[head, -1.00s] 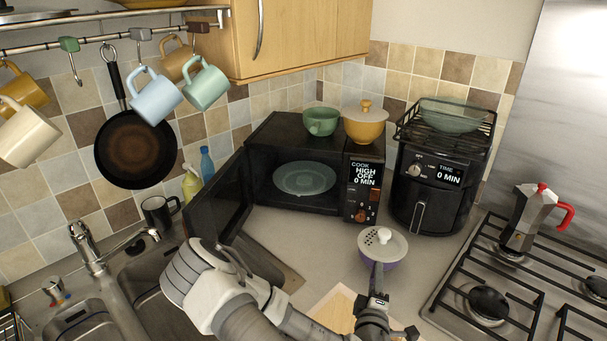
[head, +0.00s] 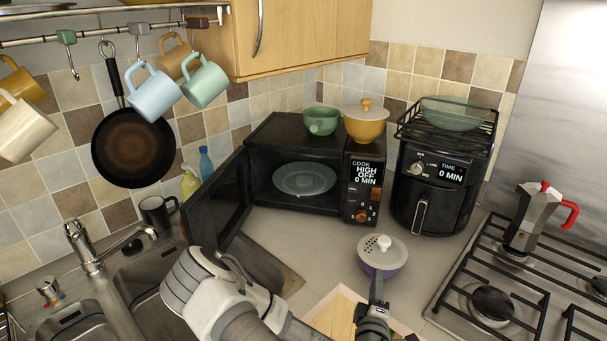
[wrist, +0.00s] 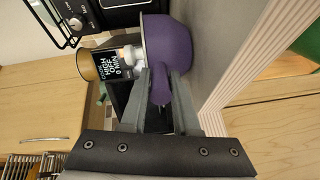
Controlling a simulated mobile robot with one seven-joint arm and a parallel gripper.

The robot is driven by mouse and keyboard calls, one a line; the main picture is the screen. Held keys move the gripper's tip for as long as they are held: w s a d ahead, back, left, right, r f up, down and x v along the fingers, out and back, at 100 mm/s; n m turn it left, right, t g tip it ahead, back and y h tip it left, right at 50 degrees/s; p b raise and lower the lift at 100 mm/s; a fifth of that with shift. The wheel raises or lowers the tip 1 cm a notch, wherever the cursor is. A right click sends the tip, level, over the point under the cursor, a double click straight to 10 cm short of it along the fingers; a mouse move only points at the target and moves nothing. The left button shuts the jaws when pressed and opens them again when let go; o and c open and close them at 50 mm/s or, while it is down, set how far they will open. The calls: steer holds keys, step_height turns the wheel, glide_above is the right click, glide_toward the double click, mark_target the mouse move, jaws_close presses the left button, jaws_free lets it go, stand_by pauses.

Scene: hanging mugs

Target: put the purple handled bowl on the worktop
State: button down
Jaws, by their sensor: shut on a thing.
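My gripper (wrist: 160,92) is shut on the purple handle (wrist: 160,84) in the wrist view, with a finger on either side. The bowl's body (wrist: 168,45) is just beyond the fingertips. Its base is very close to the grey worktop surface; I cannot tell whether they touch.
The microwave (head: 305,175) stands behind with its door (head: 218,205) open. An air fryer (head: 435,190) is behind right, and the hob (head: 500,290) with a moka pot (head: 530,215) is right. A wooden board (head: 335,312) lies in front. The sink (head: 150,290) is left.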

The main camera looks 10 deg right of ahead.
steer(key=shift+f, duration=0.2)
steer(key=shift+c, duration=1.3)
jaws_free()
steer(key=shift+s+a, duration=0.1)
steer(key=shift+s, duration=0.05)
